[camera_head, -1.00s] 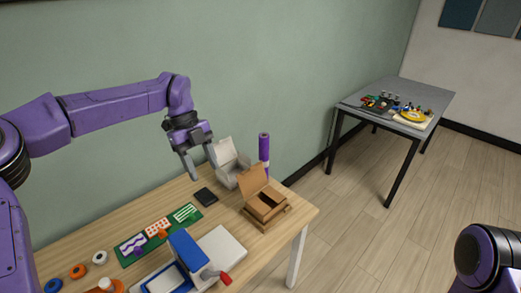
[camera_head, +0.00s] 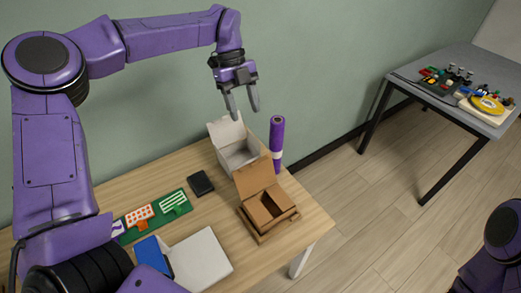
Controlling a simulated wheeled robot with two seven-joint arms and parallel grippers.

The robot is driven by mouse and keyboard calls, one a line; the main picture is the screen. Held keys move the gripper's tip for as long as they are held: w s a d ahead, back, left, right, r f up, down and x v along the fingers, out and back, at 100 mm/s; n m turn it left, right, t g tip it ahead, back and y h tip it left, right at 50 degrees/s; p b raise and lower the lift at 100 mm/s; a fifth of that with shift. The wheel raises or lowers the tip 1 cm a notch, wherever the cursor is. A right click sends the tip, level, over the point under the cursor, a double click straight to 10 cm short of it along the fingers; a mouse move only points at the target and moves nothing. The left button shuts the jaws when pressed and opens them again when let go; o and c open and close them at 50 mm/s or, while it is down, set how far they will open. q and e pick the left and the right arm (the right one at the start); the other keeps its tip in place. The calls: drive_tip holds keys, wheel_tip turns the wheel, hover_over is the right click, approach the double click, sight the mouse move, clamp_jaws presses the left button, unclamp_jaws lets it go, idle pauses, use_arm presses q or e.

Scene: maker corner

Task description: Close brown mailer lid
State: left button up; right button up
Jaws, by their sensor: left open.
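The brown mailer (camera_head: 268,210) is a small cardboard box near the right end of the wooden table. Its lid (camera_head: 254,177) stands up, open, at the back of the box. The inside looks dark and no contents can be made out. My left gripper (camera_head: 243,112) is open and empty, fingers pointing down, in the air above and behind the brown mailer, over the white box. It is apart from the lid. My right arm shows only in part at the lower right, and its gripper is not in view.
A white open box (camera_head: 236,153) stands directly behind the mailer, with a purple cylinder (camera_head: 277,143) at its right. A black block (camera_head: 200,183), a green board (camera_head: 172,203) and a white-and-blue device (camera_head: 200,262) lie to the left. A grey table (camera_head: 455,65) stands apart at right.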

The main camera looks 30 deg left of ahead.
use_arm(q)
drive_tip(key=b, duration=0.5)
approach(255, 162)
wheel_tip(255, 162, up, 3)
drive_tip(key=x, duration=0.3)
drive_tip(key=p+x, duration=0.1)
drive_tip(key=x, duration=0.2)
drive_tip(key=a+p+x, duration=0.1)
drive_tip(key=x, duration=0.3)
drive_tip(key=shift+w+d+f, duration=0.1)
drive_tip(key=shift+w+f, duration=0.15)
drive_tip(key=shift+f, duration=0.1)
drive_tip(key=shift+s, duration=0.1)
clamp_jaws()
drive_tip(key=shift+d, duration=0.1)
